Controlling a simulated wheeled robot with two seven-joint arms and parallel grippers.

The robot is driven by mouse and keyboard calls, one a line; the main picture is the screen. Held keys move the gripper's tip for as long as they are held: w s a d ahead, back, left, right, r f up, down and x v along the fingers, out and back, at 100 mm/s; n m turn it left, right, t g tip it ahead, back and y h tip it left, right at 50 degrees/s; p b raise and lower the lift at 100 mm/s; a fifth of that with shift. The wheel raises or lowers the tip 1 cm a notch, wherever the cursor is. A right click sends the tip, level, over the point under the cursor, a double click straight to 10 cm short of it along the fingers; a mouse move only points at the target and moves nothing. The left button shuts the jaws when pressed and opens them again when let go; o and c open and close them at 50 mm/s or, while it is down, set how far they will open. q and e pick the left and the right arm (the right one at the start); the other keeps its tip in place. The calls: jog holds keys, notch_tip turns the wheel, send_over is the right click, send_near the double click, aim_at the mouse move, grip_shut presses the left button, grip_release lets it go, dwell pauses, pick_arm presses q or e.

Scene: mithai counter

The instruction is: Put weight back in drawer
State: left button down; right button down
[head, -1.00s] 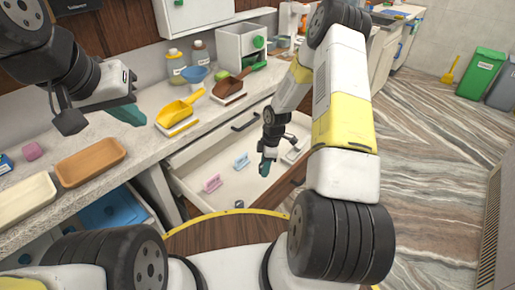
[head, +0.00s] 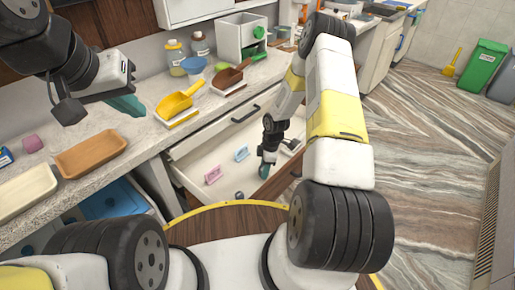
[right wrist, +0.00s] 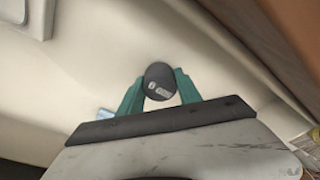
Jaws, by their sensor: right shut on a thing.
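The drawer (head: 195,165) under the counter is pulled open. My right gripper (head: 264,172) is over the drawer's right part, near its front panel. It is shut on a dark round weight (right wrist: 160,83), which shows between the teal fingers in the right wrist view with a pale label on its top. The weight is hard to make out in the head view. I cannot tell whether it touches the drawer floor. My left gripper (head: 125,104) hangs above the counter at left; its finger gap is not clear.
In the drawer are a pink clip-like piece (head: 213,175), a blue one (head: 241,153) and a small dark object (head: 239,195) near the front. A yellow scoop (head: 180,101), a brown scoop (head: 229,77) and trays (head: 90,153) are on the counter.

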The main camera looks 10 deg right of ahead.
jog(key=shift+f, duration=0.55)
dwell(0.4)
jog(key=c, duration=0.7)
grip_release()
jog(key=shift+c, duration=0.2)
jog(key=r, duration=0.5)
jog(key=d+r, duration=0.1)
jog(key=r, duration=0.1)
jog(key=shift+r, duration=0.3)
